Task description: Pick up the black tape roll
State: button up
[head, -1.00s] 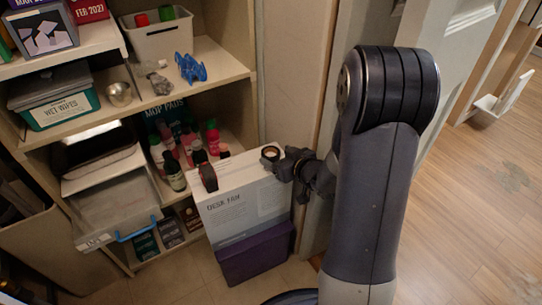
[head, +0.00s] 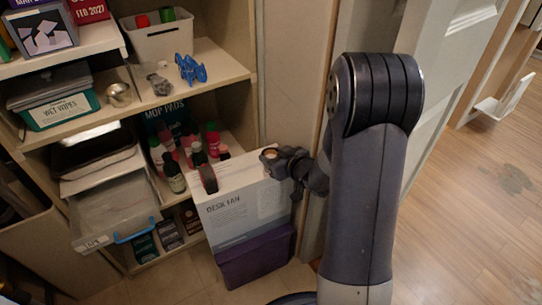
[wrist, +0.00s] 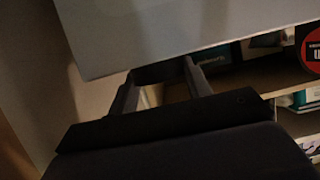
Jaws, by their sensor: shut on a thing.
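The black tape roll (head: 269,155), a dark ring with a tan core, is at the top right corner of the white desk fan box (head: 240,222). My gripper (head: 274,160) reaches it from the right and is shut on it, covering part of the ring. In the wrist view my gripper's fingers (wrist: 160,86) stand either side of a dark piece of the roll (wrist: 160,73), just below the box's pale face (wrist: 180,28). I cannot tell whether the roll still touches the box.
A purple box (head: 256,258) is under the fan box. Shelves with bottles (head: 173,175) are at left; a door frame (head: 312,100) is behind my arm.

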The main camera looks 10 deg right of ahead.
jog(key=shift+c, duration=0.4)
jog(key=shift+a+r+p, duration=0.25)
jog(key=shift+r+p, duration=0.2)
jog(key=shift+r, duration=0.1)
notch_tip(320, 180, up, 11)
jog(key=p, duration=0.5)
jog(key=s+a+b, duration=0.1)
jog(key=a, duration=0.5)
jog(key=s+a+b, duration=0.1)
jog(key=s+a, duration=0.1)
jog(key=a, duration=0.4)
jog(key=s+a+b, duration=0.1)
jog(key=a, duration=0.6)
jog(key=shift+s+f, duration=0.15)
jog(key=shift+f, duration=0.15)
